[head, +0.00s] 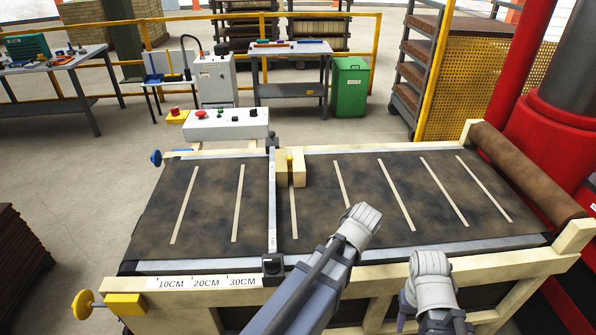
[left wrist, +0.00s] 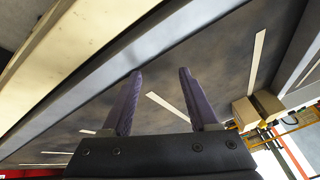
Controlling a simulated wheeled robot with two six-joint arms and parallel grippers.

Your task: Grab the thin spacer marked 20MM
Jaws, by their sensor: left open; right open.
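I cannot read a 20MM mark on anything, so I cannot tell which thing is the thin spacer. A pale wooden block (head: 299,172) sits on the dark belt (head: 330,215) against the metal cross bar (head: 272,205). It also shows at the right of the left wrist view (left wrist: 266,104). My left gripper (left wrist: 160,73) is open and empty, with its purple fingers apart over the belt; its fingers are not seen in the head view. My right gripper (head: 405,306) is low at the front edge of the bench, partly hidden behind its own wrist, open, with nothing seen in it.
A scale reading 10CM, 20CM, 30CM (head: 206,283) runs along the front rail. A control box (head: 226,124) stands behind the belt. Farther back are a table (head: 290,48) with orange and blue bars, a green bin (head: 349,87) and a small blue-and-yellow stand (head: 165,66). A red column is at right.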

